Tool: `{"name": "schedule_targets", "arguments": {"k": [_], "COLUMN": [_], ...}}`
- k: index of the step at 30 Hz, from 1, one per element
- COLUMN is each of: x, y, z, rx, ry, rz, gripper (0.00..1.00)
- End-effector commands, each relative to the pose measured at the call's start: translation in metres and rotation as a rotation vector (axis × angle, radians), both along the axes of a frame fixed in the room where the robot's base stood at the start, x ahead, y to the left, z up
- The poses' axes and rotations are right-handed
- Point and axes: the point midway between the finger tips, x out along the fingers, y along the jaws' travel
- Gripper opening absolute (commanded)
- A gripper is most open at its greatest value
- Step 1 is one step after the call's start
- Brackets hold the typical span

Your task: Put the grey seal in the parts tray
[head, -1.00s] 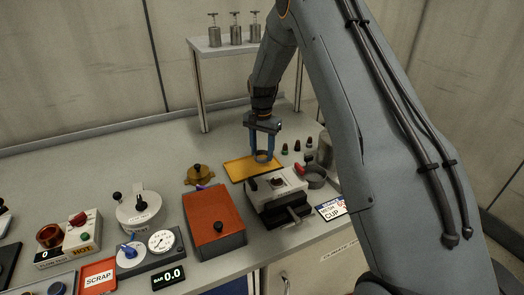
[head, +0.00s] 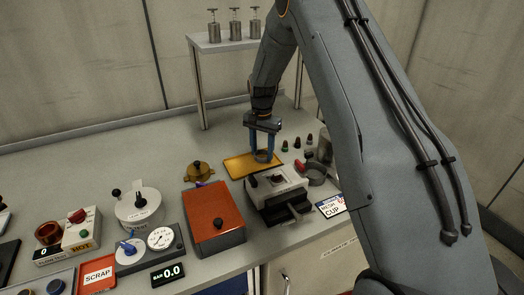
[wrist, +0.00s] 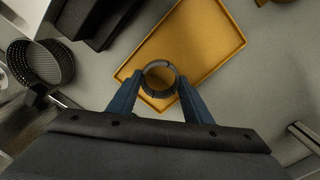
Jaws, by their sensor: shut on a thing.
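My gripper (head: 263,158) is over the yellow parts tray (head: 236,168) in the head view, pointing down. Its blue fingers are shut on the grey seal (wrist: 160,79), a dark grey ring. In the wrist view the ring sits between the fingertips (wrist: 160,86), over the near part of the tray (wrist: 212,38). The seal (head: 262,156) shows small between the fingers in the head view. I cannot tell whether it touches the tray floor.
A vise-like block (head: 277,187) stands just in front of the tray. A mesh cup (wrist: 40,62) is to the left in the wrist view. A brass part (head: 199,172) and an orange-topped box (head: 214,214) are left of the tray. Small dark-capped parts (head: 297,143) stand to its right.

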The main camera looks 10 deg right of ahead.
Motion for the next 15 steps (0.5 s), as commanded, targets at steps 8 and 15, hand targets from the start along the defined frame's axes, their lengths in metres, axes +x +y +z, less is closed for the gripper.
{"name": "schedule_targets", "arguments": {"k": [8, 15], "x": [0.0, 0.0001], "y": [0.0, -0.0001], "z": [-0.0043, -0.0072], "rx": [0.0, 0.0], "ry": [0.0, 0.0], "rz": [0.0, 0.0], "gripper": [0.24, 0.24]}}
